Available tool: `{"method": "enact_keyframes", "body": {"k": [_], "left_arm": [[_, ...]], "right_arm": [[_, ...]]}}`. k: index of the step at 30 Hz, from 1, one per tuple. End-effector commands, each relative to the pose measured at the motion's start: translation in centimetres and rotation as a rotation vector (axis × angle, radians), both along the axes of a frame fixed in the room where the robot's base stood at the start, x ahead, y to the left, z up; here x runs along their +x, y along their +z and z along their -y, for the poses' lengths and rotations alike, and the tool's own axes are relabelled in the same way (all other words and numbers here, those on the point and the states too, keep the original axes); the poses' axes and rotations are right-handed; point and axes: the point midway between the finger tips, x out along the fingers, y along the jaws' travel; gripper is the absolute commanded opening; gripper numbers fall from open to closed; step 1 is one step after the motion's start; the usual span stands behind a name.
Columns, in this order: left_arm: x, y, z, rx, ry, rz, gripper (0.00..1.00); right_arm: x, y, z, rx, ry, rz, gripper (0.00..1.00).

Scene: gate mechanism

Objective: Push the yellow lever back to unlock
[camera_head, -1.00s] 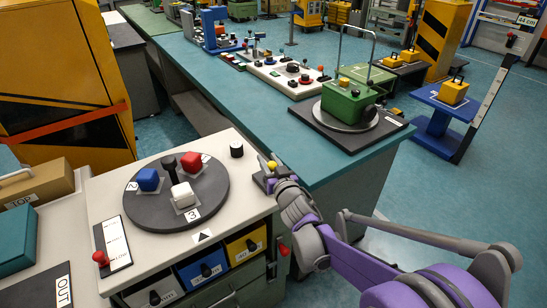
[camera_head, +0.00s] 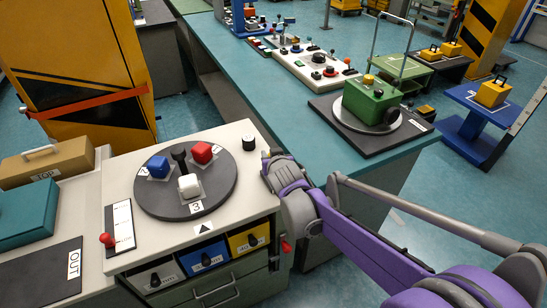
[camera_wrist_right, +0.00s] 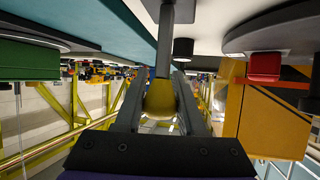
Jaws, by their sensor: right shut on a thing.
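The yellow lever shows in the right wrist view as a yellow knob (camera_wrist_right: 160,99) on a grey shaft. My right gripper (camera_wrist_right: 160,80) has one finger on each side of the knob and is shut on it. In the head view my purple right wrist reaches the right edge of the cream cabinet, and it hides the lever and my fingertips there. How far the lever is tilted cannot be told. My left gripper is not in view.
The cabinet top carries a dark turntable (camera_head: 150,203) with blue, red and white blocks, a black knob (camera_head: 248,143), and a red-knobbed slider (camera_head: 107,240). A red handle (camera_head: 286,246) is on the cabinet's side. The teal bench (camera_head: 290,125) stands behind, with a green machine (camera_head: 370,103).

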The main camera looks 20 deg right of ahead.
Motion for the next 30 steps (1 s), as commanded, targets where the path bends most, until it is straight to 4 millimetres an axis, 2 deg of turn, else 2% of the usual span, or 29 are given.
{"method": "enact_keyframes", "body": {"k": [6, 15, 30], "left_arm": [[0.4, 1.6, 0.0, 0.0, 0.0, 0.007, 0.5], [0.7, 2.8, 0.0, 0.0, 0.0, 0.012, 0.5], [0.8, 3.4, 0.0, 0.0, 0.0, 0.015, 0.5]], "right_arm": [[1.5, 0.0, -0.1, -0.013, 0.002, -0.185, 0.0], [2.9, -1.0, -0.3, -0.03, 0.003, -0.411, 0.0], [3.7, -1.8, -0.3, -0.045, 0.004, -0.563, 0.0]]}}
